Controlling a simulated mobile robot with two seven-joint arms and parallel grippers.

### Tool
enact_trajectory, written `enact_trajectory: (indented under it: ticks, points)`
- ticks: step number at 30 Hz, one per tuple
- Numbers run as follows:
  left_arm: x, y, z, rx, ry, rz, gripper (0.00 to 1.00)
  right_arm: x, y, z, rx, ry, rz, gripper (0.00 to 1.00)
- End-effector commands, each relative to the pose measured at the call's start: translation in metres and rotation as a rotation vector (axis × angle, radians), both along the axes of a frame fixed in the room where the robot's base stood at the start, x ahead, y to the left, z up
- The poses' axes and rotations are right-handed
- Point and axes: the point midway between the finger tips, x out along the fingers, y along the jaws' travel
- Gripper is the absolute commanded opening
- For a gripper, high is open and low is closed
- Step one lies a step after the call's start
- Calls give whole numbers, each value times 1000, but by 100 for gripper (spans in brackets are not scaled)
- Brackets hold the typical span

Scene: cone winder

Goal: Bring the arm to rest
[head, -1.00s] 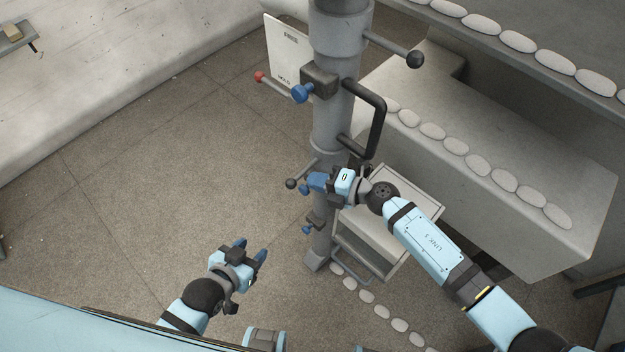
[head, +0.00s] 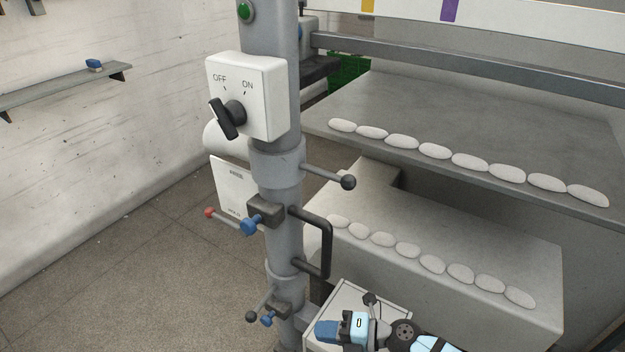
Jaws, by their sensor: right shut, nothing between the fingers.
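My right gripper (head: 322,331) shows at the bottom of the head view, with blue fingertips pointing left. It is shut and empty. Its arm runs off the bottom edge to the right. It sits to the right of the grey column (head: 283,232) and appears clear of it, in front of a pale tray or cart (head: 345,300). A small blue knob (head: 267,320) and a lever with a dark ball (head: 252,316) are on the column to its left. My left gripper is out of the picture.
The column carries a white switch box (head: 262,95), its black knob (head: 230,118) turned toward OFF, a black loop handle (head: 327,245), a ball-ended lever (head: 348,182) and a clamp with a blue knob (head: 251,226). Shelves with white oval pads stand right. Floor at left is clear.

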Motion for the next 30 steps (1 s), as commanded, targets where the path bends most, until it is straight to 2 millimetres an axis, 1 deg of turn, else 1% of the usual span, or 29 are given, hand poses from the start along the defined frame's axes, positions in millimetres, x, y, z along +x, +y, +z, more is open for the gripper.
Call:
enact_trajectory:
  ticks: [2, 4, 7, 9, 11, 14, 15, 16, 17, 18, 20, 21, 24, 25, 27, 30]
  points:
    - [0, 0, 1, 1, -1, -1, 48, -2, 2, 2, 24, 16, -18, 0]
    - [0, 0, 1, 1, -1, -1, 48, -5, 4, 8, 85, 58, -69, 0]
    - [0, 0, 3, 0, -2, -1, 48, -9, 2, 20, 236, 173, -216, 0]
    - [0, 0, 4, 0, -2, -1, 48, -12, -8, 26, 365, 293, -367, 0]
    - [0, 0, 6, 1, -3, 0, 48, -15, -23, 27, 471, 413, -510, 0]
    - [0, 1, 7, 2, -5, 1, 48, -25, -57, 15, 617, 627, -750, 0]
    - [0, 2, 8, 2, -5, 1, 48, -32, -72, 6, 665, 717, -846, 0]
    - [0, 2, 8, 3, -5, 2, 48, -39, -83, -1, 698, 785, -914, 0]
    - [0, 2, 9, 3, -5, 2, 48, -47, -94, -8, 727, 853, -981, 0]
    - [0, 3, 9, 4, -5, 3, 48, -58, -108, -19, 760, 940, -1065, 0]
    - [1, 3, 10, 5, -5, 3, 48, -78, -127, -34, 800, 1066, -1175, 0]
    - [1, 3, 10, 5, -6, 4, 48, -91, -137, -43, 821, 1139, -1237, 0]
    - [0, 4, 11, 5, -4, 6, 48, -119, -156, -59, 852, 1287, -1353, 0]
    - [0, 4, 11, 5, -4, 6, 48, -126, -160, -62, 860, 1320, -1376, 0]
    - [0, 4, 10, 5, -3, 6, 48, -137, -166, -68, 869, 1376, -1415, 0]
    - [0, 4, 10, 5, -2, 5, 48, -144, -170, -71, 876, 1410, -1437, 0]
